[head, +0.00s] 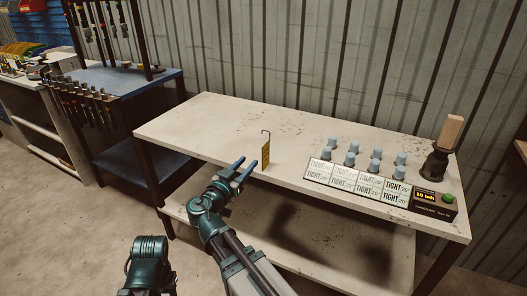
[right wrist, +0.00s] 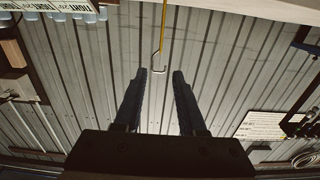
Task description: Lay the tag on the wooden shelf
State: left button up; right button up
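The yellow tag (head: 264,156) with a dark wire hook at its top stands upright near the front edge of the white table. I cannot tell what holds it up. In the right wrist view the tag (right wrist: 164,28) is a thin yellow strip seen edge-on, with its hook beyond the fingertips. My right gripper (head: 246,169) is open and empty, its blue fingers just left of and in front of the tag, apart from it. It also shows open in the right wrist view (right wrist: 160,76). A pale lower shelf (head: 330,248) runs under the table.
The white table (head: 210,122) carries a rack of labelled "TIGHT" slots (head: 357,181) with several grey-blue caps. Right of it are a display box (head: 430,200) with a green button and a wooden-handled tool (head: 449,131) in a black stand. The table's left half is clear.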

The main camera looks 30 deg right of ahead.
send_near(266, 144)
jog(key=x, duration=0.5)
jog(key=shift+w, duration=0.1)
jog(key=shift+f, duration=0.1)
jog(key=x, duration=0.3)
jog(key=b+x, duration=0.1)
jog(key=x, duration=0.1)
jog(key=shift+w+d+f, duration=0.1)
jog(key=shift+f, duration=0.3)
grip_shut()
